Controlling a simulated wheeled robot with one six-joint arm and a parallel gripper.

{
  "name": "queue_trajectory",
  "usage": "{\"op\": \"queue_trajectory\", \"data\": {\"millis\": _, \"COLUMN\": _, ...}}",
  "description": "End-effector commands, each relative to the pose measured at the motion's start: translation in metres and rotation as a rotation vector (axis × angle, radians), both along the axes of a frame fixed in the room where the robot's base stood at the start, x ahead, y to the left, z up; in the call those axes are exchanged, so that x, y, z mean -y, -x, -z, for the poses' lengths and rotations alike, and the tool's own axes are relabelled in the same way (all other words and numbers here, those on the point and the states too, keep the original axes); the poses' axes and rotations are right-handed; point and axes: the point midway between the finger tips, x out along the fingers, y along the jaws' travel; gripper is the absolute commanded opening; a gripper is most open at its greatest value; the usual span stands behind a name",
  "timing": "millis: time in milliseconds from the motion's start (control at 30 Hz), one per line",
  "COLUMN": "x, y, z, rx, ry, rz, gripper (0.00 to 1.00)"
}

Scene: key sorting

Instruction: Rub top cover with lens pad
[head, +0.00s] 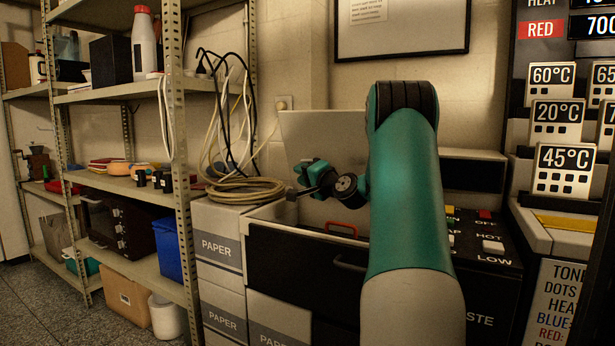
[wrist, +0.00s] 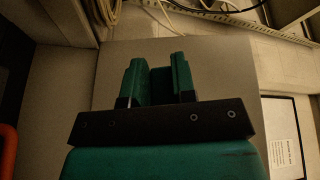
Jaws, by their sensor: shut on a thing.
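My gripper (head: 306,180) is in front of a pale upright panel (head: 320,130), which looks like the raised top cover. A small grey piece (head: 291,194) shows at the fingertips and may be the lens pad; it is too small to tell. I cannot tell whether the held thing touches the panel.
An open bin with a black front (head: 300,265) lies below my gripper, with a red handle (head: 341,229) inside. Coiled cables (head: 245,190) lie on paper boxes (head: 218,247) to the left. A metal shelf (head: 125,185) stands further left. Temperature signs (head: 564,172) are at the right.

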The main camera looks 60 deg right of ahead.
Motion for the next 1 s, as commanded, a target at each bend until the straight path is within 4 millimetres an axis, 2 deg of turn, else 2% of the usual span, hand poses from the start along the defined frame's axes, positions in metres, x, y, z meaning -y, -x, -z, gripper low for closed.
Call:
{"op": "queue_trajectory", "data": {"millis": 200, "x": -0.017, "y": 0.002, "z": 0.008, "rx": 0.001, "ry": 0.001, "rz": 0.001, "gripper": 0.00}}
{"op": "queue_trajectory", "data": {"millis": 667, "x": -0.023, "y": 0.002, "z": 0.010, "rx": 0.000, "ry": 0.000, "rz": 0.000, "gripper": 0.00}}
{"op": "queue_trajectory", "data": {"millis": 1000, "x": -0.046, "y": 0.004, "z": 0.020, "rx": 0.000, "ry": 0.001, "rz": 0.001, "gripper": 0.00}}
